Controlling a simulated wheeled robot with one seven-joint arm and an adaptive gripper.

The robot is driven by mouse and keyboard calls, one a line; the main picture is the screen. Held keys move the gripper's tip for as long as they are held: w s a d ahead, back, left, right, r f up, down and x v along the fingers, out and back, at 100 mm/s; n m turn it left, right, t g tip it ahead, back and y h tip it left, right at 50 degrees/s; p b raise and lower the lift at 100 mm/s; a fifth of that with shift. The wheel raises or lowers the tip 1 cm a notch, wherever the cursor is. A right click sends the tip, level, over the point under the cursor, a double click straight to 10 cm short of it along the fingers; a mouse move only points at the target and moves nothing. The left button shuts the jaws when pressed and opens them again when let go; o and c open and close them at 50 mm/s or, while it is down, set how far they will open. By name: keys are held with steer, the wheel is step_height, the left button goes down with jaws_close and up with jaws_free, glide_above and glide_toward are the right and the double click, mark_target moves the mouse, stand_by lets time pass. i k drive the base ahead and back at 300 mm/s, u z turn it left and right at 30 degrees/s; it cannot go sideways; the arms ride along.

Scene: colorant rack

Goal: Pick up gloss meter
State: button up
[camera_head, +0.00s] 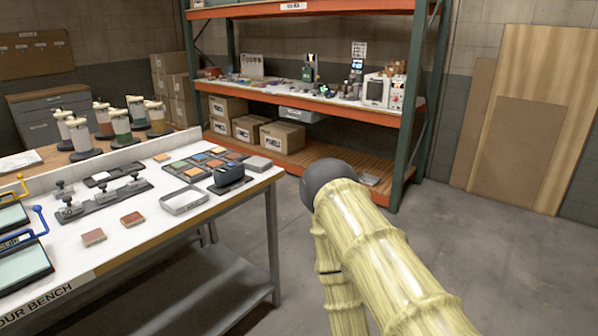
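A small dark device with a blue-grey top (229,174), which looks like the gloss meter, sits on the white bench top (150,235) near its right edge. It stands on a flat dark base. My arm shows at the lower right, to the right of the bench, with pale yellow links and a dark rounded joint. My gripper is not in view, so its opening and anything in it are hidden.
Two reddish blocks and dark clamp fixtures (105,198) lie further left. A shelf rack (300,94) stands behind; open floor (510,260) lies right.

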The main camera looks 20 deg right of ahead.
mark_target(223, 177)
steer(key=u, duration=0.8)
steer(key=i, duration=1.2)
steer(key=z, duration=0.2)
